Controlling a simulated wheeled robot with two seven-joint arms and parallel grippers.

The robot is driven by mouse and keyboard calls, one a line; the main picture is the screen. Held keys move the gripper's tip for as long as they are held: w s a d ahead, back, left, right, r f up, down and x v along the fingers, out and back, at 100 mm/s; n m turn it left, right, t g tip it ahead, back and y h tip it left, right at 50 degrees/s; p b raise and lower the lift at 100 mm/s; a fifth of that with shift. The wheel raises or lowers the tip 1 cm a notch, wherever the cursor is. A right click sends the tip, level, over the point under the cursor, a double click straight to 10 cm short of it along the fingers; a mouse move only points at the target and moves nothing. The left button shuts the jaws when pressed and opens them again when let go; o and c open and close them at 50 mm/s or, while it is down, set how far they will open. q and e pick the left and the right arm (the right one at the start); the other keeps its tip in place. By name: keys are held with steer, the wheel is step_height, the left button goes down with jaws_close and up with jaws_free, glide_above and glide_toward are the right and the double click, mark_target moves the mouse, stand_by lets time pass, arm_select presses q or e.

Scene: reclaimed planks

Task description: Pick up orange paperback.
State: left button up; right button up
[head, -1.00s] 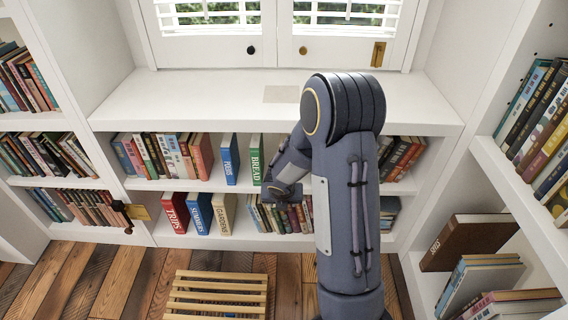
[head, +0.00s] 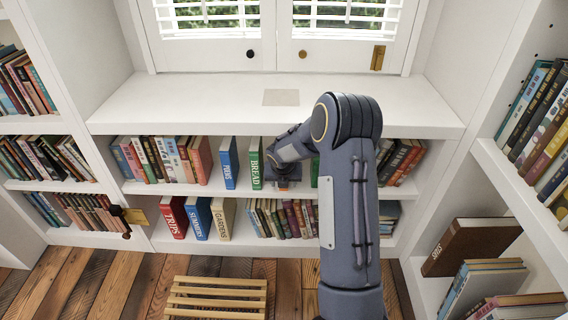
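A small orange patch, likely part of the orange paperback (head: 283,185), shows just under my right gripper (head: 283,179) on the middle shelf. The rest of it is hidden behind the gripper and wrist. My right gripper is at the front of the middle shelf, just right of the green BREAD book (head: 255,163). Its fingers are too small and covered to tell whether they are open or shut. My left gripper is not in view.
A blue POEMS book (head: 229,163) stands left of BREAD. A row of books (head: 165,160) fills the shelf's left; more books (head: 400,162) lean at its right. The white counter (head: 200,103) overhangs this shelf. A slatted wooden stool (head: 217,297) stands on the floor.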

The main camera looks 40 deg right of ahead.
steer(key=shift+f, duration=0.2)
stand_by(0.6)
steer(key=shift+c, duration=0.2)
jaws_close()
